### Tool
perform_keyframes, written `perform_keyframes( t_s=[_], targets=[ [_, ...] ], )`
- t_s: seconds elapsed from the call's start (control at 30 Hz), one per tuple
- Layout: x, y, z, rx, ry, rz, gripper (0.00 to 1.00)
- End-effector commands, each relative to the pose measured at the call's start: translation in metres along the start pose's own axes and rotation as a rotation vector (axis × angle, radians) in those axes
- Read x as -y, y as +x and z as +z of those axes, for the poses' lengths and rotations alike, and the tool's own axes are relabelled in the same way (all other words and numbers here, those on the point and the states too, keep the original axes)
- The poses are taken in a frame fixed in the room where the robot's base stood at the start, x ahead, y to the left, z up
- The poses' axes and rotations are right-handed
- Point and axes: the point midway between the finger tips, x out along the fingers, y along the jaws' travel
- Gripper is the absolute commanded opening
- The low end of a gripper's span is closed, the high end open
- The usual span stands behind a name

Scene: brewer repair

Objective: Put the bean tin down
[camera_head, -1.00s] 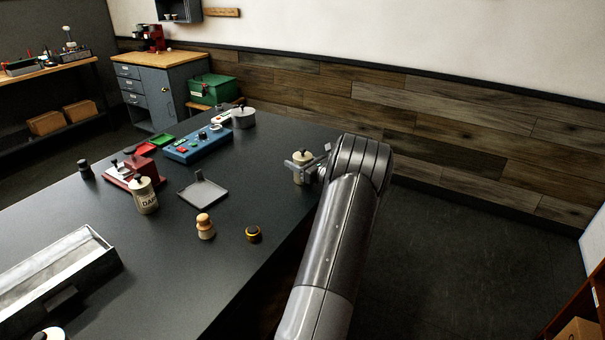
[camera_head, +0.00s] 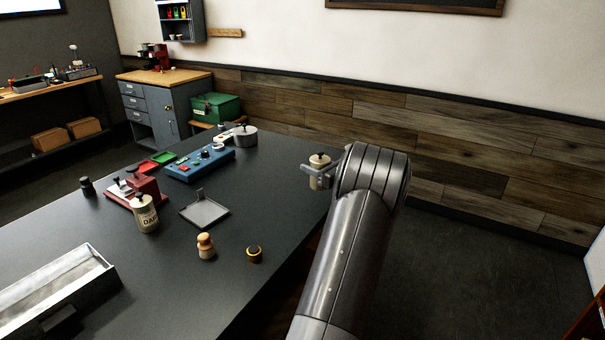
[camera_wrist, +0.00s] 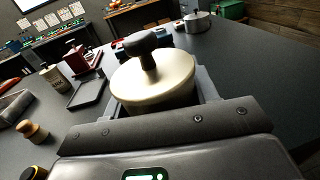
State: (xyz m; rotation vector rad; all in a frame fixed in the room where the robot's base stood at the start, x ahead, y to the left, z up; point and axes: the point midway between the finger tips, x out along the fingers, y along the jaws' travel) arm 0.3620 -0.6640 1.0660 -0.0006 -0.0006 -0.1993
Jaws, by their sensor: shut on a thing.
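A cream bean tin (camera_head: 319,172) with a pale lid and dark knob is at the right edge of the dark table (camera_head: 262,188) in the head view. My gripper (camera_head: 318,168) is shut on it, with the fingers around its sides. In the wrist view the tin's lid and black knob (camera_wrist: 153,72) fill the middle, between the two grey fingers. The tin looks upright. Its base is hidden, so I cannot tell whether it touches the table.
A second cream tin (camera_head: 145,214), a red machine (camera_head: 140,190), a grey tray (camera_head: 205,210), a wooden tamper (camera_head: 205,246), a small gold-rimmed black piece (camera_head: 254,254) and a blue control box (camera_head: 200,163) stand to the left. Bare tabletop lies between them and my gripper.

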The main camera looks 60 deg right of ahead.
Motion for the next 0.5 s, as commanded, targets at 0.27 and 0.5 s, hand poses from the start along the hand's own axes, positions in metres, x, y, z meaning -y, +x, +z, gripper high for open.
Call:
perform_keyframes(
  t_s=[0.27,0.5],
  targets=[
    [0.011,-0.047,0.029,0.0,-0.002,-0.002,0.26],
    [0.013,-0.058,0.036,0.0,0.0,-0.001,0.26]
  ],
)
